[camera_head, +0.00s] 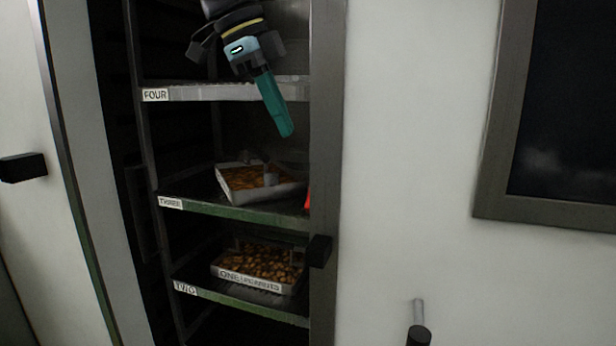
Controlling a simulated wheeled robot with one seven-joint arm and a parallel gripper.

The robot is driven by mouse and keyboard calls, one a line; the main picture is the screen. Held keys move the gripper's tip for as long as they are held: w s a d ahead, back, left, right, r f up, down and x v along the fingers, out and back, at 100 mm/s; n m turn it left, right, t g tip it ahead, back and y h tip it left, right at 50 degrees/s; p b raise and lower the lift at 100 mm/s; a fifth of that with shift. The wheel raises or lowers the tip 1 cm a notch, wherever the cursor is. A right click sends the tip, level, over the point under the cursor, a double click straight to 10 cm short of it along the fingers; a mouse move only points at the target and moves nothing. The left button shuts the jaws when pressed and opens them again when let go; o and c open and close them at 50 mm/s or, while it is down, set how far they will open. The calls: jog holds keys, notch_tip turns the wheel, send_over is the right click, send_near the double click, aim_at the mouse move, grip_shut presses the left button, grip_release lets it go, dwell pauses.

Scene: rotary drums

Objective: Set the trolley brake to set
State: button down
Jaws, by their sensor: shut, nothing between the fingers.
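A tall rack (235,212) with shelves labelled FOUR, THREE and TWO stands in an open cabinet; it may be the trolley. I cannot pick out its brake for certain. A small red piece (308,200) shows at the right end of shelf THREE, mostly hidden by the frame post. My gripper (287,133) hangs from the top of the view in front of the rack, its teal fingers shut and empty. The fingers point down and slightly right, with their tips below the edge of shelf FOUR. The rack's bottom is out of view.
Trays of brown pieces sit on shelf THREE (232,195) and shelf TWO (250,282). A black block (320,250) sits on the right post (326,120). A black-ended metal lever (419,325) shows at the bottom. A dark framed window (570,100) is at right.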

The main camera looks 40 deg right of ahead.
jog(key=p, duration=0.2)
send_over(307, 201)
jog(key=s+a, duration=0.2)
notch_tip(307, 201, down, 8)
jog(key=shift+w+d+f+p, duration=0.3)
jog(key=shift+w+d+f, duration=0.25)
jog(key=shift+w+f, duration=0.25)
jog(key=shift+w+d+f, duration=0.15)
jog(key=shift+d+f, duration=0.25)
jog(key=shift+f, duration=0.25)
jog(key=shift+f+b, duration=0.15)
jog(key=shift+b, duration=0.15)
